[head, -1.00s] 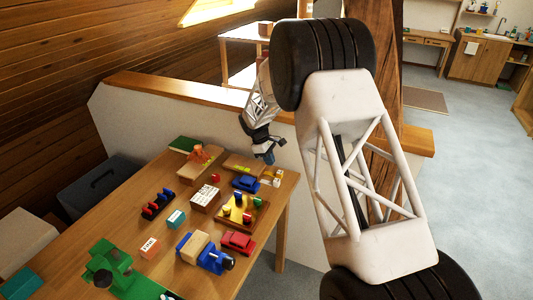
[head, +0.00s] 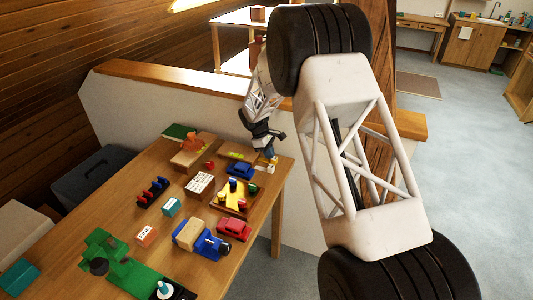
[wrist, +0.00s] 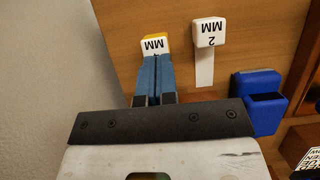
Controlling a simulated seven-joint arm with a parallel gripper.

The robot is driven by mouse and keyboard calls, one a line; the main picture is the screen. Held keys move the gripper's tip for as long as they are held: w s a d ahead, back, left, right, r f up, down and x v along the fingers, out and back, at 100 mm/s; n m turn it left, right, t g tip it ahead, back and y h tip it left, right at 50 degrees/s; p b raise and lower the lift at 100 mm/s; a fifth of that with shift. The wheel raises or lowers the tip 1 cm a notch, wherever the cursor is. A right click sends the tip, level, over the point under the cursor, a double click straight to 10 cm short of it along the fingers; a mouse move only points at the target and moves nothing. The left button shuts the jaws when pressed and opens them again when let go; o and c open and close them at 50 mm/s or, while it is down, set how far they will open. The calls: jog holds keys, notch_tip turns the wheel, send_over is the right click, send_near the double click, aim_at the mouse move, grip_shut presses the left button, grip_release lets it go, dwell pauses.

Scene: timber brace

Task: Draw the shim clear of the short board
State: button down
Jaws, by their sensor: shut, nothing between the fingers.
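Two small labelled tags lie near the table's far right corner. In the wrist view, a white-and-yellow tag (wrist: 155,46) marked MM is right at my fingertips; its number is partly hidden. A white tag (wrist: 209,32) marked 2 MM, with a pale strip (wrist: 204,70) running from it, lies to the right. I cannot tell which is the shim. My gripper (wrist: 154,62) has its blue fingers shut together and points at the yellow tag, empty. In the head view my gripper (head: 268,154) is low over that corner. I cannot clearly identify the short board.
A low wall (head: 200,110) stands behind.

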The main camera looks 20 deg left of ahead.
jog(key=shift+d, duration=0.6)
jog(key=shift+r, duration=0.1)
jog(key=v, duration=1)
dwell(0.3)
